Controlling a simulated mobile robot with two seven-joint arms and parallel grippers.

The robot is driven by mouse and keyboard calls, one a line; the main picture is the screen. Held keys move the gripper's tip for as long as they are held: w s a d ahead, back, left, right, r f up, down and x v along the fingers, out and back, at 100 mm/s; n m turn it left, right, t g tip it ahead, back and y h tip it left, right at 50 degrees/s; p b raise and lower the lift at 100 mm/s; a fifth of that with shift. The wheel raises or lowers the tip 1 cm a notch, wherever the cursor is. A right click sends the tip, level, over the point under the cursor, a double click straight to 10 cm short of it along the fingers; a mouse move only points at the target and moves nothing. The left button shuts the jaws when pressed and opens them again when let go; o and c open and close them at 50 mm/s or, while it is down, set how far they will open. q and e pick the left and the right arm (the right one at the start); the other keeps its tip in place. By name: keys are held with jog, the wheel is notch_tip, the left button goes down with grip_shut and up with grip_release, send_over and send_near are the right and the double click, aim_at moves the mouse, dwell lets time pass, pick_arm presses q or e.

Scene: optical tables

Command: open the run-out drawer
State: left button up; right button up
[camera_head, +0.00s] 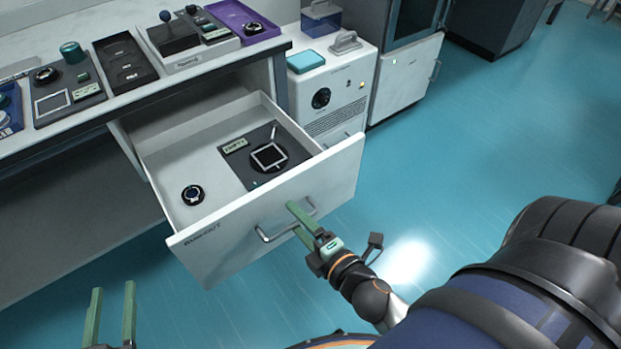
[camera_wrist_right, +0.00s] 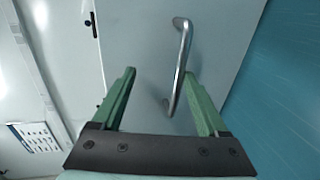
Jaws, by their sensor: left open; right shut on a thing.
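The run-out drawer (camera_head: 335,182), white with lettering at the left of its front, stands pulled far out from under the bench in the head view. Its metal bar handle (camera_head: 268,238) is on the front panel and also shows in the right wrist view (camera_wrist_right: 181,62). My left gripper (camera_head: 113,288) is open and empty at the lower left, away from the drawer.
Inside the drawer are a round dark item (camera_head: 192,195) and a dark mat (camera_head: 232,163) with a framed square and small label. The bench top (camera_head: 110,20) carries several trays and devices. A white cabinet (camera_head: 345,75) stands right of the drawer. The blue floor (camera_head: 480,140) is clear.

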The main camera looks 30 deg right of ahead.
jog(key=shift+r+b+v, duration=0.15)
jog(key=shift+b+v, duration=0.1)
jog(key=shift+v, duration=0.8)
jog(key=shift+r+b+v, duration=0.15)
jog(key=shift+b+v, duration=0.1)
jog(key=shift+v, duration=0.85)
jog(key=shift+w, duration=0.1)
